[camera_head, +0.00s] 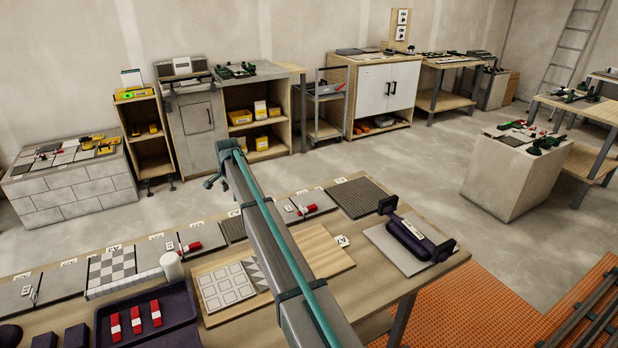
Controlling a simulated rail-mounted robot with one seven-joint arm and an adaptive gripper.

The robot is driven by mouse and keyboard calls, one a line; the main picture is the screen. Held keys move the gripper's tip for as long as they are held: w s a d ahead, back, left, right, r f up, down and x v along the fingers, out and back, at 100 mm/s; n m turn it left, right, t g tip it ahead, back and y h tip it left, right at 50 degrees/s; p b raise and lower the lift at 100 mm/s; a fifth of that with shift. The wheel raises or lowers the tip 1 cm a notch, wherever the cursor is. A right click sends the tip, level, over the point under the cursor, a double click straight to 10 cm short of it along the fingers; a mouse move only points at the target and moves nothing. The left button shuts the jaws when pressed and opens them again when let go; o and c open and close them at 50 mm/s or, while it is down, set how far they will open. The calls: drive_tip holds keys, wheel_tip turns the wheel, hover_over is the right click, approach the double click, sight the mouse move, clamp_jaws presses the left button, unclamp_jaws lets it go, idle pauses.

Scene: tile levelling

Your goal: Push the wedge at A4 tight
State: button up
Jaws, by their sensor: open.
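Two red wedges lie at grey tiles in the row along the table's far side: one red wedge (190,247) left of the beam and one red wedge (309,208) right of it. Small label cards, such as one card (114,248), stand behind the row. They are too small to read surely, so I cannot tell which place is A4 or whether its wedge is tight. Three red-and-white pieces (136,319) lie in a dark tray (186,327) at the front left.
A grey beam with a teal strip (262,225) crosses the wooden table (385,283) and hides part of the row. A white cylinder (172,268) stands near the left wedge. A dark handled tool (412,238) sits at the right end. Open floor lies behind.

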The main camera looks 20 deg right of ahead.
drive_tip(key=s+d+r+m+g+p, duration=0.1)
drive_tip(key=s+d+m+g+p, duration=0.15)
drive_tip(key=d, duration=1.65)
drive_tip(key=m+g, duration=0.1)
drive_tip(key=m, duration=0.1)
hover_over(314, 205)
wheel_tip(314, 205, down, 10)
drive_tip(key=p, duration=0.3)
drive_tip(key=shift+s+d, duration=0.1)
drive_tip(key=shift+c, duration=0.3)
clamp_jaws()
